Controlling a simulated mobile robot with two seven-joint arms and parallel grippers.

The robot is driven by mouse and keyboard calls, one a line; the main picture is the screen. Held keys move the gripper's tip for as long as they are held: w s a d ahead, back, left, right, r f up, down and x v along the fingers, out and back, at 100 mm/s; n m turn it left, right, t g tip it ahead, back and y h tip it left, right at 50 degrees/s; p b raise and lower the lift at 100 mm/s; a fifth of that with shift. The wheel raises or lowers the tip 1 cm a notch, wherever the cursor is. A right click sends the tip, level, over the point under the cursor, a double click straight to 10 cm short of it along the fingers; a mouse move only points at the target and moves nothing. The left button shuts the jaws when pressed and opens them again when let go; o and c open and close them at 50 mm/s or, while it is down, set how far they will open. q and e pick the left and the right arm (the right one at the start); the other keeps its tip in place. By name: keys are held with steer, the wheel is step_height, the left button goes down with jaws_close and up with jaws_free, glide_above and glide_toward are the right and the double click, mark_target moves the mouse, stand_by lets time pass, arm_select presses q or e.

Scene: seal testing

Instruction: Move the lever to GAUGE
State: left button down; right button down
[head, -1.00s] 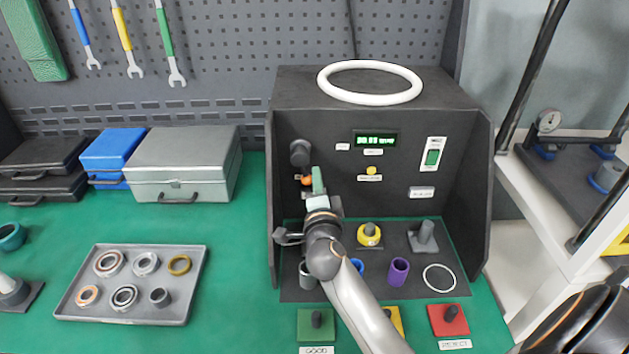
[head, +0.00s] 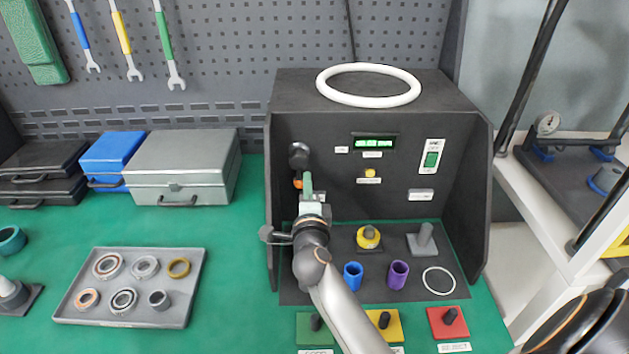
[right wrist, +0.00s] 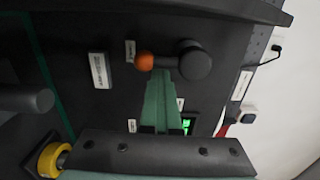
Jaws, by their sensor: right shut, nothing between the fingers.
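The lever has a dark round hub (head: 299,155) on the left of the test box's back panel and an orange knob (head: 298,183) below it, so it hangs about straight down. The right wrist view shows its hub (right wrist: 196,63) and knob (right wrist: 145,61), joined by a short dark arm. My right gripper (head: 308,184) is shut and empty, its green fingertips just right of the knob. In the right wrist view its fingertips (right wrist: 161,80) lie against or very near the lever arm; contact is unclear. Labels around the lever are unreadable. My left gripper is out of view.
The box's side walls (head: 478,200) flank the panel. A green display (head: 374,142), a yellow button (head: 370,173) and a green switch (head: 432,159) are to the right. Fixtures, a blue cup (head: 353,275) and a purple cup (head: 398,274) stand below.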

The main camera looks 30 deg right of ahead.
steer(key=shift+w+a, duration=0.15)
steer(key=shift+a, duration=0.2)
steer(key=shift+n, duration=0.3)
